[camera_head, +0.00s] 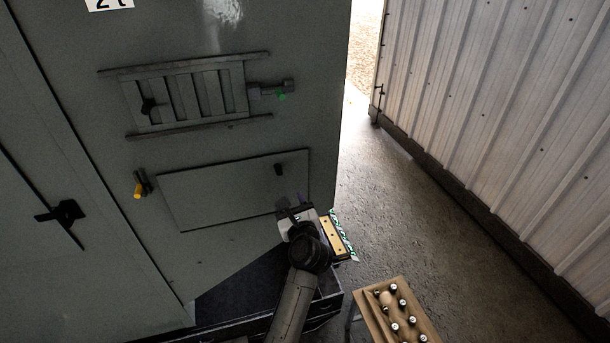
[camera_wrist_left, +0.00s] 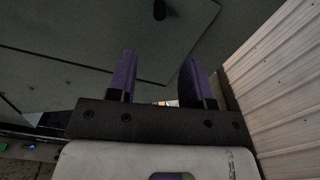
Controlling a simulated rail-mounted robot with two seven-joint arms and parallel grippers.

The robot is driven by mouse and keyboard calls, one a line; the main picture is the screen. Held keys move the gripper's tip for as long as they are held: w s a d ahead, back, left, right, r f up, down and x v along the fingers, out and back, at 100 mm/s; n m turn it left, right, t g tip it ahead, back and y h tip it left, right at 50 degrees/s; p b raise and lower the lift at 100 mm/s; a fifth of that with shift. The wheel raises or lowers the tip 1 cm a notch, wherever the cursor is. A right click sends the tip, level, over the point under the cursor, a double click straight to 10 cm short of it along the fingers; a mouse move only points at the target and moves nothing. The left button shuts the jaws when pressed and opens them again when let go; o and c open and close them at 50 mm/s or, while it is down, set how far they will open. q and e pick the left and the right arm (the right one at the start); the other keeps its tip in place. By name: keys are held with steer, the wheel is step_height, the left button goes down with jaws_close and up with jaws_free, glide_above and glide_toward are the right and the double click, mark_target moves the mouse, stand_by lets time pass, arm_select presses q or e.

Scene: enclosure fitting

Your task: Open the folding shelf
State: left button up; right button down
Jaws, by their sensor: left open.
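The folding shelf (camera_head: 225,195) is a flat grey rectangular panel, lying close against the grey enclosure front. A small black knob (camera_head: 278,168) sits near its upper right. My left gripper (camera_head: 291,203) is at the panel's lower right corner, below the knob. In the left wrist view, its two purple fingers (camera_wrist_left: 159,80) stand apart with nothing between them. The panel (camera_wrist_left: 100,35) fills the area beyond the fingertips, and the knob (camera_wrist_left: 160,10) shows at the top, clear of them. Whether a fingertip touches the panel cannot be told. My right gripper is in neither view.
A slatted vent panel (camera_head: 190,97) with a green-marked latch (camera_head: 272,90) is above the shelf. A yellow-tipped handle (camera_head: 138,187) is left of it. A wooden tray (camera_head: 370,320) with several small pieces stands at the lower right. A corrugated wall (camera_head: 510,120) bounds the right; floor between is clear.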

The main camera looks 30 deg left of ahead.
mark_target(279, 172)
arm_select(q)
steer(key=p+x, duration=0.2)
steer(key=x, duration=1)
steer(key=shift+a+r, duration=0.1)
steer(key=shift+w+a, duration=0.4)
steer(key=shift+a, duration=0.1)
jaws_close()
